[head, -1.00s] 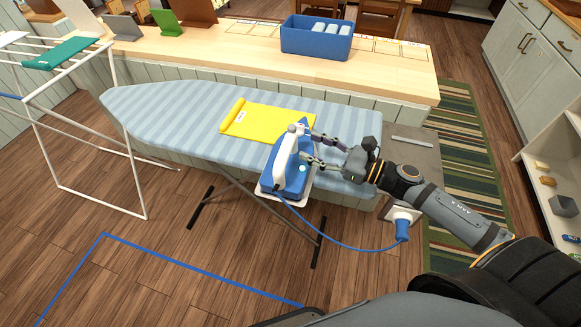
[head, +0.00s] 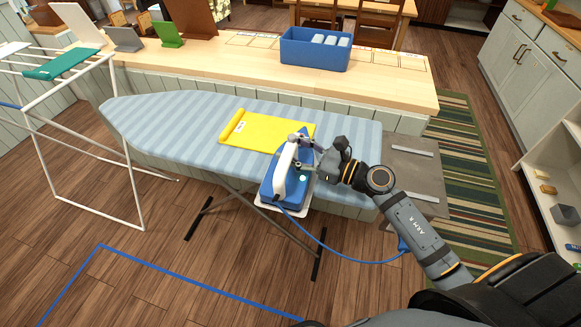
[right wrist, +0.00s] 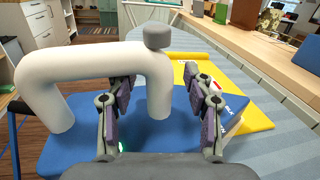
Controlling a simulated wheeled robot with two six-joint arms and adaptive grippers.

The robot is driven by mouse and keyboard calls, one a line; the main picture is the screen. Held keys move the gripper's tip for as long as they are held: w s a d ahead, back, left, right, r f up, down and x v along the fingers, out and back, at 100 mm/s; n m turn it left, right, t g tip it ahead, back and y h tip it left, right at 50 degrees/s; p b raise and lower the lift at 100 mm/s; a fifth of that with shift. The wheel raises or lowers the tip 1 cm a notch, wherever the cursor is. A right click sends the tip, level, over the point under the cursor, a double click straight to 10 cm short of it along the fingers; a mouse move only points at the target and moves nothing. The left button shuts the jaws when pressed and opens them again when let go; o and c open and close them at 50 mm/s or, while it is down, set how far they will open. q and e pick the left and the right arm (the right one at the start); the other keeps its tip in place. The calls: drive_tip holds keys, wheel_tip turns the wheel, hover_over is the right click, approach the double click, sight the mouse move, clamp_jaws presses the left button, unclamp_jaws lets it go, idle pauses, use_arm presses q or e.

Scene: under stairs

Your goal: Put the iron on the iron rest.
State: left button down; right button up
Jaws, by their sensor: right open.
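The blue iron (head: 296,190) with a white handle stands at the near edge of the striped ironing board (head: 190,115), on a white plate (head: 297,211). In the right wrist view, the white handle (right wrist: 95,60) crosses in front of me. My right gripper (head: 303,148) is open at the handle's far end. In the right wrist view, the gripper's (right wrist: 160,85) fingers are on either side of one handle post; contact is unclear. A grey plate with two light strips, apparently the iron rest (head: 400,172), is at the board's right end. My left gripper is not in view.
A yellow cloth (head: 270,131) lies on the board behind the iron. A blue cord (head: 335,252) runs from the iron to the right, below my right arm. A counter with a blue bin (head: 315,48) stands behind; a white drying rack (head: 60,190) stands left.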

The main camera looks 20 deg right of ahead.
clamp_jaws()
idle(0.4)
idle(0.5)
